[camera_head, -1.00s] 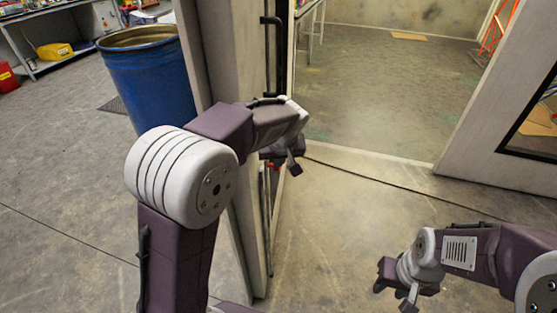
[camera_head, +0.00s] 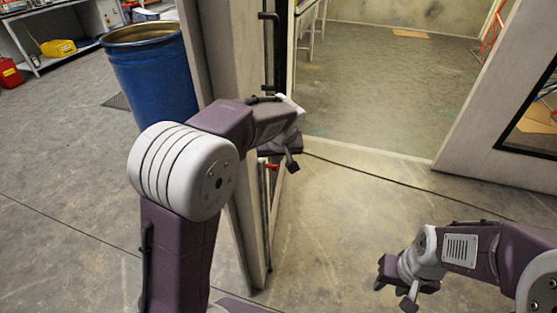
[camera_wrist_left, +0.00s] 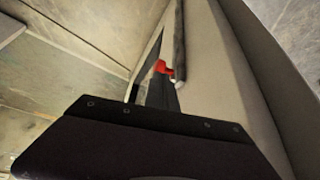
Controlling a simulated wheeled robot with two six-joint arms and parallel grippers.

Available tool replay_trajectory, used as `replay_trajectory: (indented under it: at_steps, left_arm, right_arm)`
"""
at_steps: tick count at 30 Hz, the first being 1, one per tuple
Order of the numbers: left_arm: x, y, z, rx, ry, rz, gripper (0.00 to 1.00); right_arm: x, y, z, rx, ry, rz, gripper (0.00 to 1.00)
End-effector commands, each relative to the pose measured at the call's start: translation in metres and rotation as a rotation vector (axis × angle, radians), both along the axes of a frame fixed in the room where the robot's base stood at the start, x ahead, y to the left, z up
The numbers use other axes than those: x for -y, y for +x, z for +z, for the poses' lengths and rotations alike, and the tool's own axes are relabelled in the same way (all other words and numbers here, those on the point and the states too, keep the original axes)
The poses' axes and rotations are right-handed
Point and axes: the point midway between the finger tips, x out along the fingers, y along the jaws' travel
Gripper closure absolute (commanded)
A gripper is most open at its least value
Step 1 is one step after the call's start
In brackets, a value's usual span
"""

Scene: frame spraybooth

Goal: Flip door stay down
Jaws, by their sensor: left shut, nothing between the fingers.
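The door stay (camera_head: 265,215) is a thin grey rod with a red part near its top, low on the face of the pale open door (camera_head: 252,228). It also shows in the left wrist view as a grey rod (camera_wrist_left: 179,45) beside a red piece, running along the door face. My left gripper (camera_head: 291,158) is shut and empty, just above and right of the red part in the head view. I cannot tell whether it touches the stay. Its fingers hide part of the scene in the wrist view. My right gripper (camera_head: 394,293) is open and empty over the floor at the lower right.
A black door handle (camera_head: 269,50) stands higher on the door. A blue drum (camera_head: 152,80) stands left of the door. A windowed panel (camera_head: 500,120) stands at the right. The concrete floor between the door and my right arm is clear.

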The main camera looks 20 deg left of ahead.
Motion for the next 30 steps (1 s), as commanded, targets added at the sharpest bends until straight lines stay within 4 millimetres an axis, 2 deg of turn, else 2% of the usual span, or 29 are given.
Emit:
replay_trajectory:
  at_steps: [1, 6, 12, 18, 30]
  left_arm:
    - [0.004, -0.005, 0.015, 0.009, -0.002, -0.005, 1.00]
    - [0.012, -0.022, 0.050, 0.009, -0.002, -0.005, 1.00]
    - [0.017, -0.036, 0.074, 0.006, -0.002, -0.003, 1.00]
    - [0.018, -0.039, 0.080, 0.006, -0.001, -0.002, 1.00]
    - [0.017, -0.041, 0.076, -0.002, -0.001, -0.007, 1.00]
  right_arm:
    - [0.000, 0.000, 0.003, -0.001, 0.000, 0.000, 0.62]
    - [0.000, 0.000, 0.010, -0.001, 0.000, 0.000, 0.62]
    - [0.000, 0.000, 0.015, -0.001, 0.000, 0.000, 0.62]
    - [0.000, 0.000, 0.015, -0.001, 0.000, 0.000, 0.62]
    - [0.000, 0.000, 0.015, -0.001, 0.000, 0.000, 0.62]
